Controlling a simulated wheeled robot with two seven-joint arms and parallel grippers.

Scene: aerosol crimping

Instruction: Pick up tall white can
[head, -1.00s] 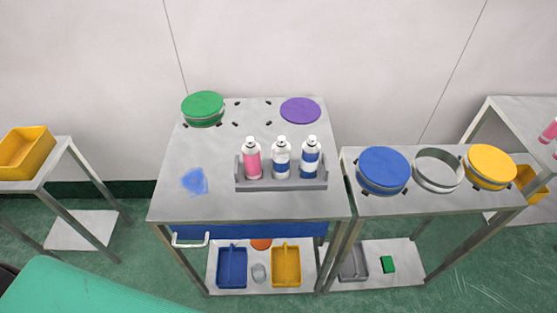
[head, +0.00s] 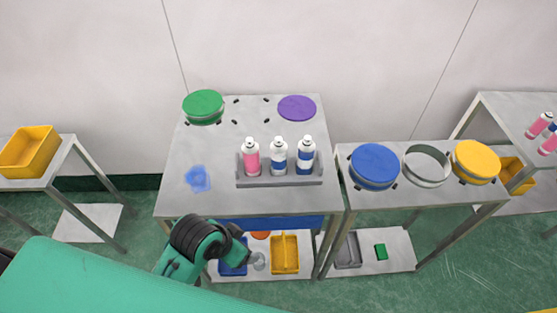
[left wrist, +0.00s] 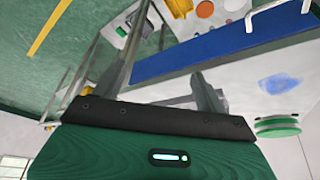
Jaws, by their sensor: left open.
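The can I take as the tall white can (head: 279,157), white with a blue band, stands upright in the middle of a grey holder (head: 279,181) on the main table. A pink-labelled can (head: 251,158) stands to its left and a blue-labelled can (head: 305,156) to its right. My left arm shows in the head view in front of the table's front edge, below and left of the holder. My left gripper (left wrist: 162,78) is open and empty in the left wrist view, near the blue drawer front. The cans are not visible there. My right gripper is not in view.
The main table (head: 185,150) bears a green lid (head: 203,105), a purple disc (head: 297,107) and a blue patch (head: 198,179). A blue drawer front (left wrist: 215,48) has a protruding handle (left wrist: 262,12). A side table right holds round containers, including a blue-lidded one (head: 375,165).

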